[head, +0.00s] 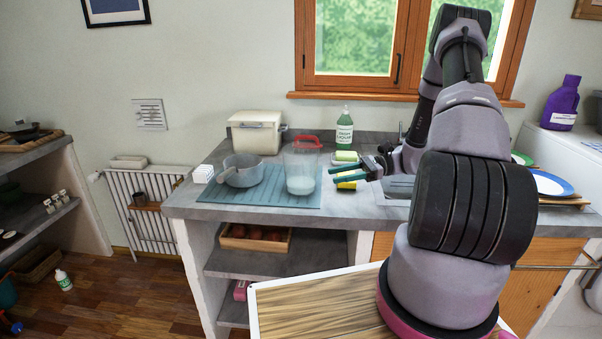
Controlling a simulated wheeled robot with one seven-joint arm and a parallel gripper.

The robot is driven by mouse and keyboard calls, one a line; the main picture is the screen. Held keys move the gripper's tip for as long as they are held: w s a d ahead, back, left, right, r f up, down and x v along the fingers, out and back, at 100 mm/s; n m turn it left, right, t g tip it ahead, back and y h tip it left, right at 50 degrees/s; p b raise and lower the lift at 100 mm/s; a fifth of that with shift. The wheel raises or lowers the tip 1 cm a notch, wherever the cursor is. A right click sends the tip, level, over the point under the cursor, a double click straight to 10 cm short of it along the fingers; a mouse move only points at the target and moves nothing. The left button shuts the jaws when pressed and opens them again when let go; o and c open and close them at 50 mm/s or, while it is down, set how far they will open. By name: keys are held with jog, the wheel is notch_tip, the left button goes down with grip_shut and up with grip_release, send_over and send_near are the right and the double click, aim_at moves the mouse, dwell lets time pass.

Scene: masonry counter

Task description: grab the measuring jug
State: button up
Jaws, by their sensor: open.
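The measuring jug (300,172) is clear with a red top or handle and something whitish in its lower part. It stands upright on a blue-grey mat (285,200) on the counter. My gripper (345,173) is open, with its teal-tipped fingers pointing left toward the jug. It is just right of the jug and looks apart from it. No thing shows between the fingers except the yellow-green items behind them.
A grey pot (243,172) stands left of the jug on the mat. A cream bin (256,132) and a green soap bottle (344,130) stand behind. White blocks (203,174) lie at the left edge. Blue-rimmed plates (553,184) are at the right.

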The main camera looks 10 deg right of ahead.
aim_at(307, 193)
jog(key=f, duration=0.1)
jog(key=f+m+t, duration=0.1)
jog(key=d+f+y, duration=0.1)
jog(key=shift+w+m+t, duration=0.25)
jog(key=shift+m+t, duration=0.05)
jog(key=shift+a+f, duration=0.2)
jog(key=a, duration=0.5)
jog(key=shift+w, duration=0.3)
jog(key=a, duration=0.5)
jog(key=shift+w+a+r, duration=0.15)
jog(key=shift+w+r, duration=0.05)
jog(key=shift+w, duration=0.1)
grip_shut()
